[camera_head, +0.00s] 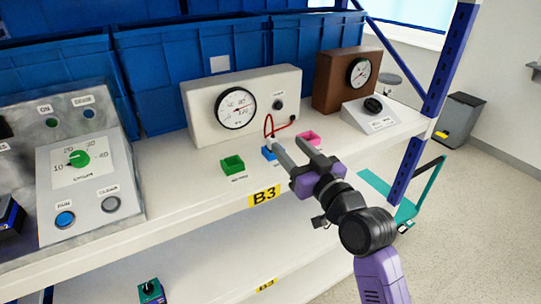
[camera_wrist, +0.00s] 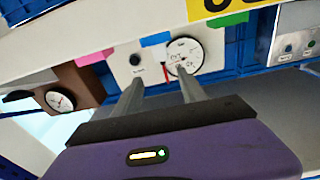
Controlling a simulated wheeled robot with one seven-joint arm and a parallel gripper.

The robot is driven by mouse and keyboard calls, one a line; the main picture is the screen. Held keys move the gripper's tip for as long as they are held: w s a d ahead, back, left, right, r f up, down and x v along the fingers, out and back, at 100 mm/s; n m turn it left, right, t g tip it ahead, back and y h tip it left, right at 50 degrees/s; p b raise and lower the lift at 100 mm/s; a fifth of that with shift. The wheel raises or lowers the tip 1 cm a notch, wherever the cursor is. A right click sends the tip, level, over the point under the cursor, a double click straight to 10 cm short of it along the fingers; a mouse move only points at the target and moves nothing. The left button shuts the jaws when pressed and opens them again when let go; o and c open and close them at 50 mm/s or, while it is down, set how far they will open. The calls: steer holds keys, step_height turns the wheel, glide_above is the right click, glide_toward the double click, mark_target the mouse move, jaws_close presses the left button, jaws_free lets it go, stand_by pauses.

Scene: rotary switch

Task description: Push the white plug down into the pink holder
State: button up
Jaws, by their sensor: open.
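The pink holder (camera_head: 308,137) sits on the shelf in front of the white meter box, right of the blue holder (camera_head: 268,153). In the wrist view, which is upside down, the pink holder (camera_wrist: 94,57) is at upper left. A red cable (camera_head: 267,124) loops from the meter box down toward the blue holder.
A green holder (camera_head: 232,166) stands left of the blue one. Behind are the white meter box (camera_head: 199,116) and a brown meter box (camera_head: 327,82). A grey control panel (camera_head: 80,185) is at left, a knob box (camera_head: 370,113) at right. A blue rack post (camera_head: 436,70) borders the right.

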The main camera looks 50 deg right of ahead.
mark_target(273, 137)
steer(key=shift+a+f+y, duration=0.35)
steer(key=shift+f+y, duration=0.05)
steer(key=shift+f, duration=0.35)
steer(key=shift+w+f+n, duration=0.2)
steer(key=shift+w+n, duration=0.05)
steer(key=shift+n, duration=0.05)
steer(key=p+x, duration=0.2)
steer(key=x, duration=0.5)
steer(key=shift+w+d, duration=0.2)
steer(key=shift+d, duration=0.05)
jaws_close()
